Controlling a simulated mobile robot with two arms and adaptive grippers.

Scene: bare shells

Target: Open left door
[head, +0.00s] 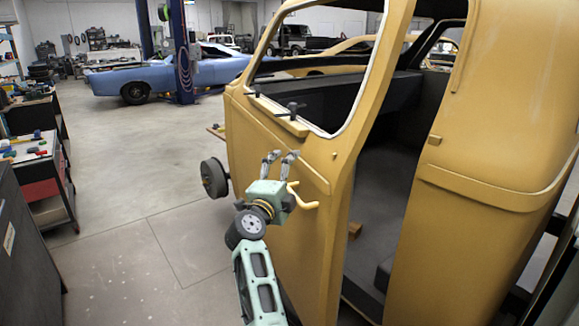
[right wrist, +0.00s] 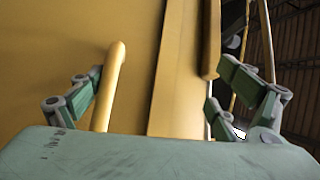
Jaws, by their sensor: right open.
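The yellow door (head: 255,160) of the truck cab stands open, with a wide gap between its rear edge and the cab body. Its curved yellow handle (head: 304,199) is on the outer face near that edge. My right gripper (head: 280,156) is open in front of the door, beside the handle and to its left. In the right wrist view the handle (right wrist: 108,88) rises just right of the left finger, between the spread fingers (right wrist: 165,95). I cannot tell whether a finger touches it. My left gripper is not in view.
The yellow cab body (head: 480,200) stands at right, its dark interior (head: 385,200) showing through the doorway. A dark cabinet (head: 25,250) and a cluttered workbench (head: 40,150) stand at left. A blue car (head: 165,75) is far back. The floor (head: 130,200) between is clear.

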